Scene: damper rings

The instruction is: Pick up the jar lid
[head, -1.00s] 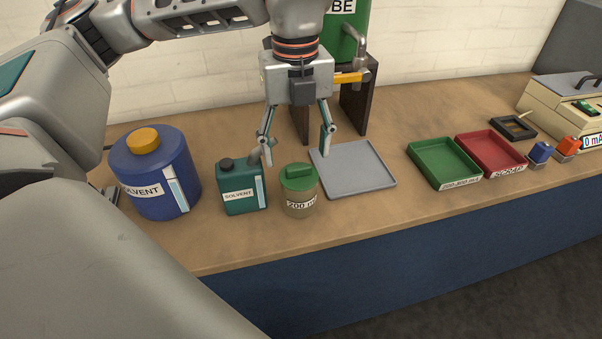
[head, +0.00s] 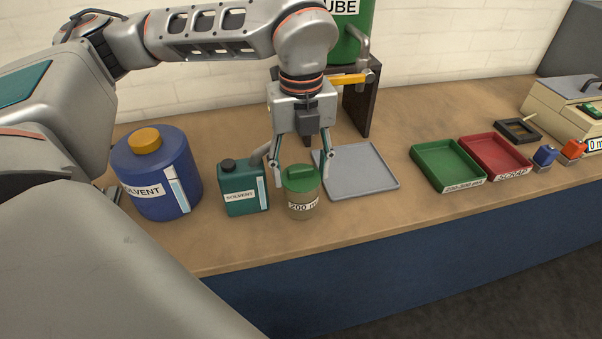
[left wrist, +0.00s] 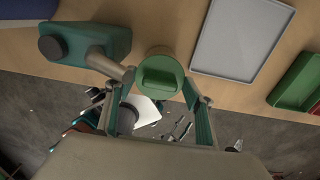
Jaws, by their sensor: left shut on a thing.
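The green jar lid (head: 299,172), with a raised bar grip on top, sits on a tan jar (head: 303,208) labelled "200 m". The jar stands upright near the bench's front edge. In the left wrist view the lid (left wrist: 160,70) is seen from above and hides most of the jar. My left gripper (head: 302,178) reaches down from above and is shut on the lid, one finger on each side. Its two fingers (left wrist: 159,82) also show in the left wrist view. My right gripper is not in view.
A teal solvent can (head: 242,188) stands close on the jar's left, beside a blue solvent drum (head: 155,180). A grey tray (head: 365,178) lies to the right, then green (head: 447,165) and red (head: 495,157) trays. A green tank with a tap stands behind.

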